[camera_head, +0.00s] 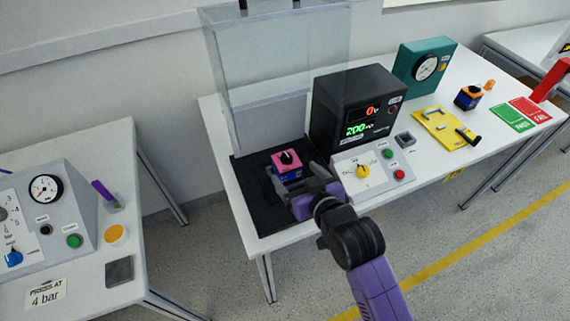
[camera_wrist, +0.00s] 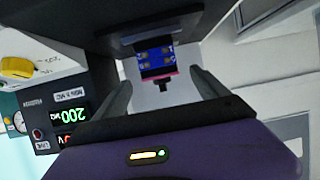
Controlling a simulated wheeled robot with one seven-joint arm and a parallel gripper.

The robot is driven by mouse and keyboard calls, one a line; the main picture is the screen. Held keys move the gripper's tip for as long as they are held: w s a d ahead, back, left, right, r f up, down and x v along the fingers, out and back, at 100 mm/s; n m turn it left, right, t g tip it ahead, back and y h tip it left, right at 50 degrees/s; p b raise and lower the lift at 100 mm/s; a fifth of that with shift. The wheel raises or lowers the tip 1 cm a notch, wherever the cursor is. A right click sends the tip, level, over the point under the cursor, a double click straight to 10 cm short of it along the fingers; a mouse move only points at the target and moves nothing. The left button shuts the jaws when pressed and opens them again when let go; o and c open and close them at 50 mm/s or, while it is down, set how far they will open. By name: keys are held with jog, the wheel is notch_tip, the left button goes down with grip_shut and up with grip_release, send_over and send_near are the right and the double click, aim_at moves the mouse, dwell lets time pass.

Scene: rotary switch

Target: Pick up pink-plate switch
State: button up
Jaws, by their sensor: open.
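The pink-plate switch (camera_head: 287,160) has a pink top plate with a black knob and a blue body, and it sits on the black mat (camera_head: 250,204) at the left of the middle table. In the wrist view the switch (camera_wrist: 155,58) shows its blue side with several terminals, its pink plate and its black knob. My gripper (camera_head: 293,183) is just in front of the switch, low over the mat. In the wrist view the two fingers of my gripper (camera_wrist: 160,95) are spread apart, with the switch ahead between them and nothing held. The switch's lower part is partly hidden by the gripper in the head view.
A clear upright shield (camera_head: 277,70) stands behind the mat. A black meter box (camera_head: 358,108) and a control panel (camera_head: 362,172) with a yellow knob stand close at the right. Another switch with an orange plate (camera_head: 468,97) stands farther right. A floor gap separates the left table.

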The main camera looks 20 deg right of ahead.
aim_at(287, 163)
jog(key=shift+p+x, duration=0.45)
jog(key=shift+x, duration=3.05)
jog(key=shift+r, duration=0.15)
grip_shut()
